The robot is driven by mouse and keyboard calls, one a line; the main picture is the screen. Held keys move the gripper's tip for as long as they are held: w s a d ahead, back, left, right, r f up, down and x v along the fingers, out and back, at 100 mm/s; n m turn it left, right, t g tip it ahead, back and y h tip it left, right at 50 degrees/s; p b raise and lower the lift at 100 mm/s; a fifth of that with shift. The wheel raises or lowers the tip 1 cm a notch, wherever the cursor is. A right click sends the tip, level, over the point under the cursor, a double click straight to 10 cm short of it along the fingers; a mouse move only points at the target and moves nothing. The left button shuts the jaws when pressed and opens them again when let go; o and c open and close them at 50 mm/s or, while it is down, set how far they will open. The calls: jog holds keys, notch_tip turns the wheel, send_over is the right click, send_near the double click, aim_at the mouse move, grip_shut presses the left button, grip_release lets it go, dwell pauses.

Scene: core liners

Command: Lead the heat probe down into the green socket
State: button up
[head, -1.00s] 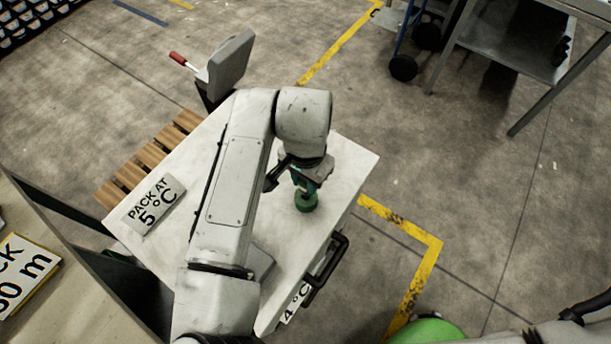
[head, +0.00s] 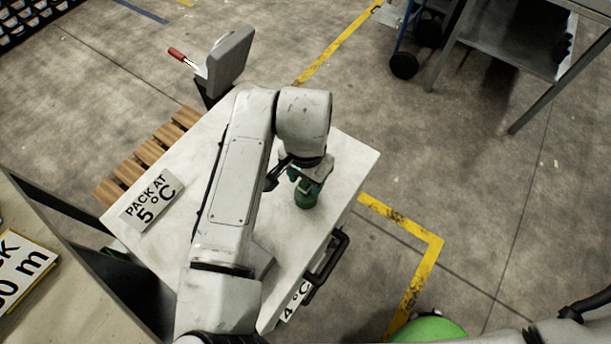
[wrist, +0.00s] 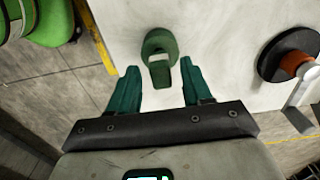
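The green socket (head: 306,200) stands on the white table top, below my gripper. In the wrist view it is a round green ring (wrist: 158,40). A green upright piece (wrist: 161,74), apparently the heat probe's grip, stands at the socket's near side and seems to be in it; its lower end is hidden. My gripper (wrist: 159,88) has its two teal fingers spread on either side of this piece, with clear gaps, so it is open and holds nothing. In the head view my gripper (head: 306,184) hides most of the probe.
The white table (head: 345,165) is mostly bare around the socket. A "PACK AT 5 °C" sign (head: 151,201) lies at its left. A black handle (head: 327,262) juts from the front right side.

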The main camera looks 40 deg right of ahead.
jog(key=shift+o, duration=0.6)
jog(key=shift+r, duration=0.1)
notch_tip(320, 180, up, 11)
jog(key=shift+d+f, duration=0.1)
jog(key=shift+f, duration=0.1)
dwell(0.4)
jog(key=w+d+r+n+t+h, duration=0.1)
jog(key=d+n+t+h, duration=0.15)
jog(key=d, duration=0.75)
jog(key=w+d+r+n+t+h, duration=0.1)
jog(key=w+d+n+t+h, duration=0.15)
jog(key=d, duration=0.75)
jog(key=s+a+f+n+g+y, duration=0.1)
jog(key=s+a+f+n+g, duration=0.1)
jog(key=s+f+n, duration=0.4)
jog(key=s+a+f, duration=0.1)
jog(key=s+f, duration=0.3)
jog(key=f, duration=0.2)
jog(key=shift+a+n+y, duration=0.3)
jog(key=s+a+f+y, duration=0.1)
jog(key=s+a+f, duration=0.1)
jog(key=s+a, duration=0.1)
jog(key=s+a+f+n+g+y, duration=0.1)
jog(key=s+a+f, duration=0.2)
jog(key=s+a+f+n+g+y, duration=0.1)
jog(key=s+a+f, duration=0.1)
jog(key=s, duration=0.2)
jog(key=shift+a+f, duration=0.4)
jog(key=shift+c, duration=0.3)
